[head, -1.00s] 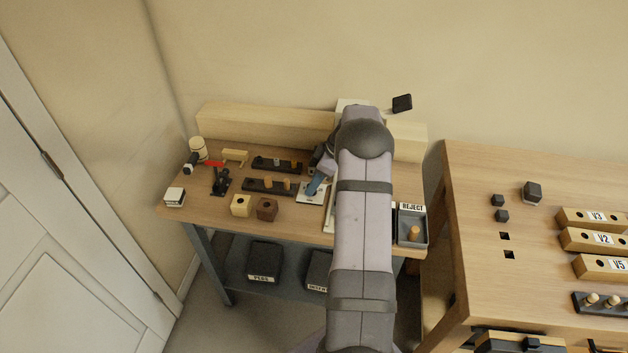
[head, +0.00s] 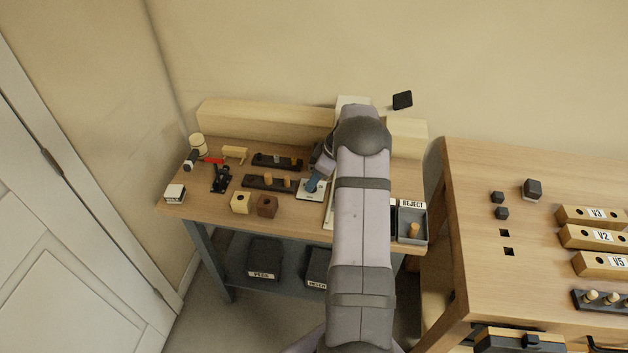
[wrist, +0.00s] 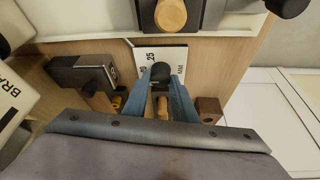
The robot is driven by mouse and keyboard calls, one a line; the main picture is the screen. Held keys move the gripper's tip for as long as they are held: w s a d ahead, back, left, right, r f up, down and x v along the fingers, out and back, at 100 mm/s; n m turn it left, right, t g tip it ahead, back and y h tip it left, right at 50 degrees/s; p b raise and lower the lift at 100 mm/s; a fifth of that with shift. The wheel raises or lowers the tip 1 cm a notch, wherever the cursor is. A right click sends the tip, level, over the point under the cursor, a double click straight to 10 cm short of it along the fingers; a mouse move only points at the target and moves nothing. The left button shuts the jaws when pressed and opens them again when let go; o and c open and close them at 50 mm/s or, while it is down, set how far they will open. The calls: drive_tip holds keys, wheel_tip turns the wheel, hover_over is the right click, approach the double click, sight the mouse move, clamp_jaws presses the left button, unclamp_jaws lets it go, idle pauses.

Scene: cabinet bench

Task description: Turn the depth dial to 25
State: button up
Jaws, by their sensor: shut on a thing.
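The depth dial is a dark round knob (wrist: 160,72) on a white plate (wrist: 172,52) marked "25" and "MM". Another mark on the plate is partly covered by a finger. My gripper (wrist: 161,78) has its blue fingers on either side of the knob and is shut on it. In the head view, my gripper (head: 313,185) is over the white plate (head: 306,195), and my arm hides part of the bench there. The knob's pointer and exact reading cannot be made out.
Dark peg racks (head: 270,183) stand left of the dial. A pale block (head: 241,203) and a brown block (head: 267,206) lie in front. A grey tray marked REJECT (head: 426,231) is at the bench's right end. A second bench (head: 475,215) stands further right.

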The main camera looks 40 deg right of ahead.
drive_tip(key=shift+f, duration=0.1)
drive_tip(key=m+h+b, duration=0.1)
drive_tip(key=m+b, duration=0.1)
drive_tip(key=m, duration=0.1)
drive_tip(key=shift+a+f+t+b, duration=0.1)
drive_tip(key=shift+a+t+b, duration=0.05)
drive_tip(key=shift+t+b, duration=0.2)
drive_tip(key=m+h, duration=0.1)
drive_tip(key=m, duration=0.1)
drive_tip(key=shift+a+m+b, duration=0.1)
drive_tip(key=shift+m+b, duration=0.3)
drive_tip(key=m+p, duration=0.1)
drive_tip(key=m+h+p, duration=0.1)
drive_tip(key=m, duration=0.1)
drive_tip(key=shift+a+r, duration=0.1)
drive_tip(key=shift+r, duration=0.25)
drive_tip(key=shift+f+m+h+p, duration=0.1)
drive_tip(key=shift+m+h+p, duration=0.7)
drive_tip(key=shift+m+p, duration=0.95)
drive_tip(key=shift+m, duration=0.35)
drive_tip(key=o, duration=1)
drive_tip(key=shift+o, duration=0.2)
